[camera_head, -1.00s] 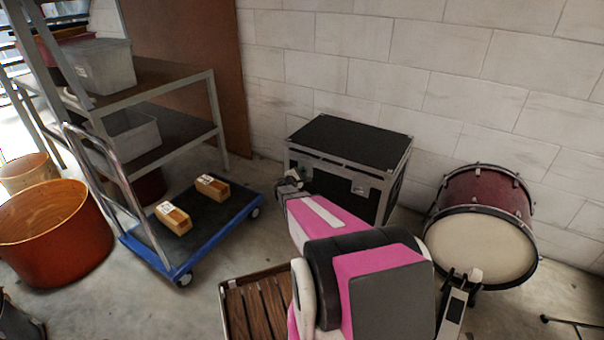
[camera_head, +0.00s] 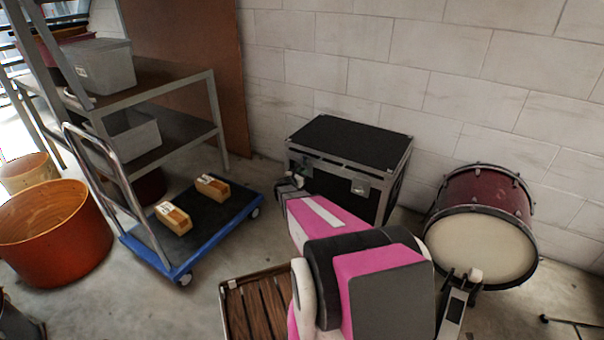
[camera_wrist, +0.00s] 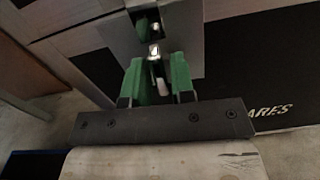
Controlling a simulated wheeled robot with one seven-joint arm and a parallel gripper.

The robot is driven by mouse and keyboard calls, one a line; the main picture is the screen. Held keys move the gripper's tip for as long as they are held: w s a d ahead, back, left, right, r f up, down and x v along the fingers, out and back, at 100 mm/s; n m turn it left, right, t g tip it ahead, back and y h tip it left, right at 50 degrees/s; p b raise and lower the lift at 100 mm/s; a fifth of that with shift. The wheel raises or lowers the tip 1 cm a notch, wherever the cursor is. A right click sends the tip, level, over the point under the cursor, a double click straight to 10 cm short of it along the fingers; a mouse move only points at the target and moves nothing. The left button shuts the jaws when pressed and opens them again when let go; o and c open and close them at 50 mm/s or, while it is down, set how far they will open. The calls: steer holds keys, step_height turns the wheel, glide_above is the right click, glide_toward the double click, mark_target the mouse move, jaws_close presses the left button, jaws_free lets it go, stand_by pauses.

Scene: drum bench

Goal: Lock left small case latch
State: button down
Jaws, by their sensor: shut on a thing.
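The small case (camera_head: 345,147) is a black box with silver edges standing on the floor against the wall, its lid down. In the wrist view its dark front panel (camera_wrist: 265,75) fills the right side. The left latch (camera_wrist: 154,48) is a small shiny metal piece in a recess of the case front. My gripper (camera_wrist: 158,72) has green fingers shut on the latch. In the head view my gripper (camera_head: 290,180) is at the left of the case front and the latch is mostly hidden. A second latch (camera_head: 360,187) shows further right on the case front.
A blue trolley (camera_head: 178,274) with two wooden blocks stands at the left, in front of a shelf (camera_head: 165,80). A red bass drum (camera_head: 482,232) stands right of the case. A slatted wooden piece (camera_head: 258,310) lies in front, near my arm.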

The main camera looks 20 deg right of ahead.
steer(key=shift+n, duration=0.6)
steer(key=c, duration=1.2)
jaws_free()
steer(key=shift+o, duration=0.2)
steer(key=shift+s+a, duration=0.1)
steer(key=v, duration=1)
steer(key=shift+s+a, duration=0.25)
